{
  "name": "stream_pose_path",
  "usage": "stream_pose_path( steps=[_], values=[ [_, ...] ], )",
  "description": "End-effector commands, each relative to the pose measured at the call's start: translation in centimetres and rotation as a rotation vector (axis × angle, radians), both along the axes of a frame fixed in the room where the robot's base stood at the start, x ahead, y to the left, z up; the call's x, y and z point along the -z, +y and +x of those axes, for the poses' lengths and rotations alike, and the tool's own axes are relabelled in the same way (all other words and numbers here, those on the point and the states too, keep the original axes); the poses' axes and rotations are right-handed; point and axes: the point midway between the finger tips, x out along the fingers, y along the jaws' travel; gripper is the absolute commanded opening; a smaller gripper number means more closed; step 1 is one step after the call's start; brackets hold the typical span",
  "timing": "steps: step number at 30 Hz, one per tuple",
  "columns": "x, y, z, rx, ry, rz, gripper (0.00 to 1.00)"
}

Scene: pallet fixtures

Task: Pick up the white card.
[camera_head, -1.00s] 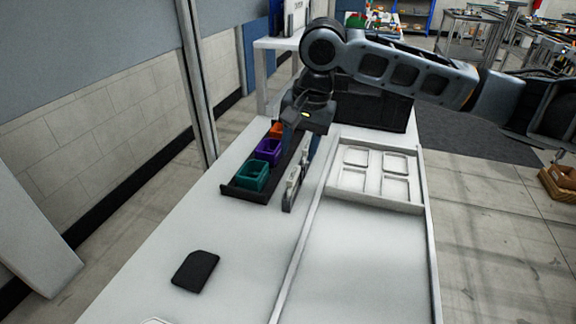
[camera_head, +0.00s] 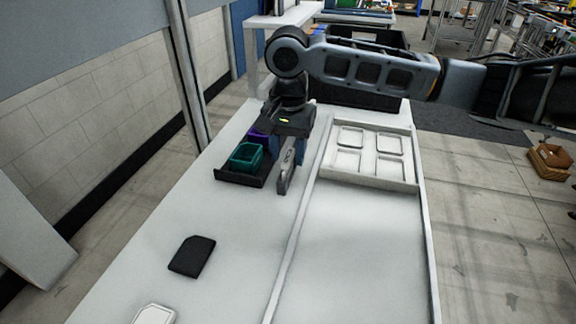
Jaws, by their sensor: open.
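The white card (camera_head: 154,314) lies flat on the white table at the bottom edge of the head view, partly cut off by the frame. A black card (camera_head: 192,256) of similar shape lies just beyond it. My gripper (camera_head: 285,178) is well beyond both cards, pointing down beside the black tray of bins, and it holds nothing that I can see. The gap between its fingers is hard to make out from this angle.
A black tray (camera_head: 238,178) holds a teal bin (camera_head: 246,156) and a purple bin (camera_head: 259,138). A white pallet fixture (camera_head: 371,150) with square recesses lies to the right, inside a railed strip. The table around the cards is clear.

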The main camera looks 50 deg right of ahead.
Motion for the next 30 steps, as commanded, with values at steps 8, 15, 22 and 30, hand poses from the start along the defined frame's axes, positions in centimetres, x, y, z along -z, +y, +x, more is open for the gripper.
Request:
stream_pose_path(
  steps=[8,15,22,30],
  values=[
    [-0.01,-0.02,0.01,0.000,0.000,-0.001,0.38],
    [-0.03,-0.02,0.01,0.000,0.000,-0.001,0.15],
    [-0.03,-0.02,0.01,0.000,0.000,-0.001,0.00],
    [-0.05,-0.03,0.01,0.000,0.000,-0.001,0.00]
  ],
)
